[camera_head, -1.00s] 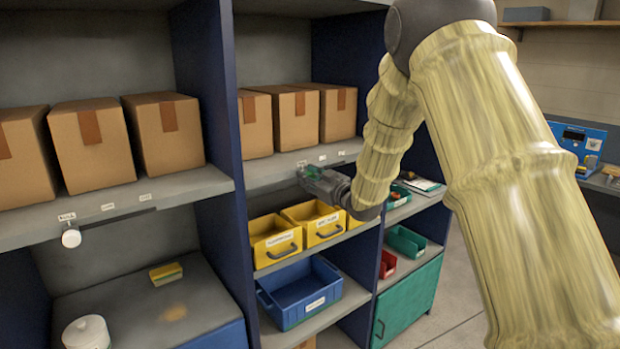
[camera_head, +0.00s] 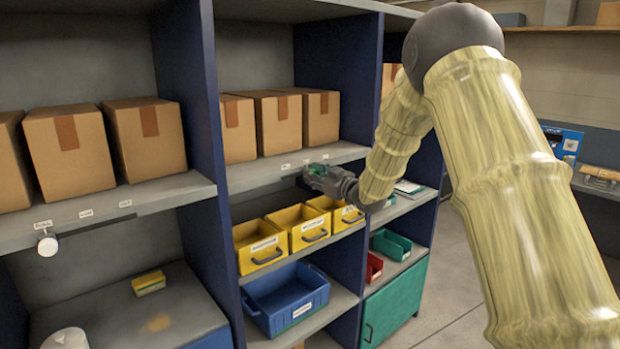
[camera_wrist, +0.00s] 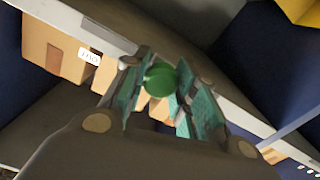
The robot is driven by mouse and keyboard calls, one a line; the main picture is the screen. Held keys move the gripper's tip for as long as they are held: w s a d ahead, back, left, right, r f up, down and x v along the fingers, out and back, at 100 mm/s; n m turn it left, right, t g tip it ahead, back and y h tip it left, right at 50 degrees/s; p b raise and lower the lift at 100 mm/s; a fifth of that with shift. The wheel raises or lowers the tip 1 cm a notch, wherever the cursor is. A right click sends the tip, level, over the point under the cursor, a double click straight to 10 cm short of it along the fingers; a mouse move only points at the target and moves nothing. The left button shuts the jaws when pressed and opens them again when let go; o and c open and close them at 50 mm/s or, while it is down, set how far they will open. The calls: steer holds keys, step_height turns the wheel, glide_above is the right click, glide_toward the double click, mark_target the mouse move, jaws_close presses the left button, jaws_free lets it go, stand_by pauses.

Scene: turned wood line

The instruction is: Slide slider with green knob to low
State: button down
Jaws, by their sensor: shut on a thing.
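The green knob (camera_wrist: 161,80) shows in the wrist view between the two green-padded fingers of my gripper (camera_wrist: 160,98), which is shut on it. The knob sits at the front edge of a grey shelf (camera_wrist: 70,20). In the head view my gripper (camera_head: 314,174) is at the front edge of the middle shelf (camera_head: 255,178), just below its middle label (camera_head: 306,161). The knob is mostly hidden there by the fingers. One white label (camera_wrist: 89,56) shows beside the gripper in the wrist view; its wording is not clearly readable.
A white knob (camera_head: 47,245) hangs at the left shelf's edge. Cardboard boxes (camera_head: 278,120) stand on the shelves. Below my gripper are yellow bins (camera_head: 297,240) and a blue bin (camera_head: 285,305). A dark blue divider (camera_head: 340,75) stands right of the middle bay.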

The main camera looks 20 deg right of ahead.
steer(key=c, duration=1.1)
jaws_free()
steer(key=shift+s, duration=0.1)
steer(key=v, duration=1.2)
